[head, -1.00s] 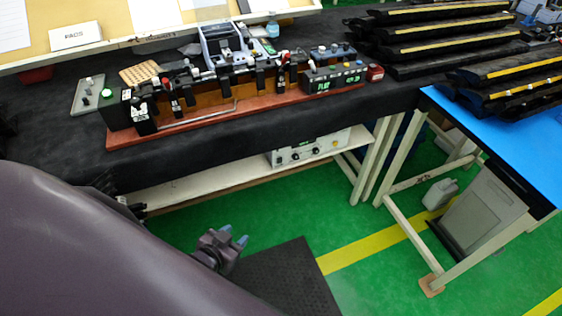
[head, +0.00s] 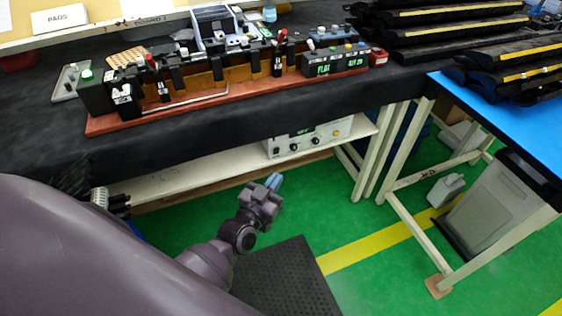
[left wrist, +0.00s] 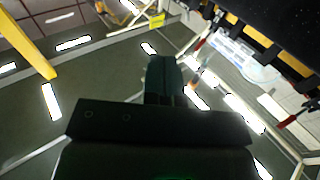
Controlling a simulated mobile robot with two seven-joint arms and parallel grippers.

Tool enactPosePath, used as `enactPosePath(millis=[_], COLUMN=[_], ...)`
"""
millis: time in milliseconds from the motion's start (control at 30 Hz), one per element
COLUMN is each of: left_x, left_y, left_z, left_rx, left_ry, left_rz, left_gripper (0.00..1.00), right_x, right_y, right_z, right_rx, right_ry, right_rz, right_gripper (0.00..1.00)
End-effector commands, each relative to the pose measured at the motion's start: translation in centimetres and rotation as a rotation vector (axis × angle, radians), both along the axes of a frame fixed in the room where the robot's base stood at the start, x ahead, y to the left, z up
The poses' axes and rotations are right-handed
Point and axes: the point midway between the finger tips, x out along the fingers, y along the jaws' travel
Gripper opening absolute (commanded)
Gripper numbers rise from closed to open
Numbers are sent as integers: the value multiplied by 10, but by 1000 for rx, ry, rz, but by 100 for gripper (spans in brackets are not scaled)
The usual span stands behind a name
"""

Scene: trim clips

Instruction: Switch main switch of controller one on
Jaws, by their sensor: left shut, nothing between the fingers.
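A pale control box (head: 305,138) with dark knobs and a yellow button stands on the shelf under the bench. Another box (head: 335,62) with green displays and buttons sits on the right end of the bench fixture. I cannot read which is controller one, nor make out its main switch. My left gripper (head: 274,182) is below the shelf box, over the green floor, apart from everything. Its bluish fingers are shut and empty; they also show dark in the left wrist view (left wrist: 165,78), pointing up toward ceiling lights.
The clip fixture on its red-brown base (head: 150,115) lies on the black bench. A white ribbed block (head: 99,197) is at the shelf's left end. Bench legs (head: 385,150) stand right of the gripper. A dark mat (head: 285,280) lies below; green floor around it is open.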

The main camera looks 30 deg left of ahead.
Motion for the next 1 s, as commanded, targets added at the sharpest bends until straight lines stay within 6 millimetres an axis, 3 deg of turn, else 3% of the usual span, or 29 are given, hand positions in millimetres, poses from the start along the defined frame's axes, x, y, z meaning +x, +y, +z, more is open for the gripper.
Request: enactPosePath(millis=[33,267,500,800,1000], left_x=[13,62,103,137,146], left_y=[-2,-1,5,12,13], left_z=[-14,-34,-78,-162,-205], left_rx=[-8,-38,-63,-61,-42], left_ry=[-37,-201,-275,-214,-133], left_rz=[16,147,353,665,827], left_gripper=[0,0,0,0,0], right_x=[-2,-2,-8,-21,-27], right_y=[0,2,4,7,9], right_z=[-18,-53,-95,-147,-168], right_rx=[-3,-15,-26,-38,-41], right_ry=[13,36,88,175,213], right_rz=[3,18,33,54,64], right_gripper=[43,43,43,43,43])
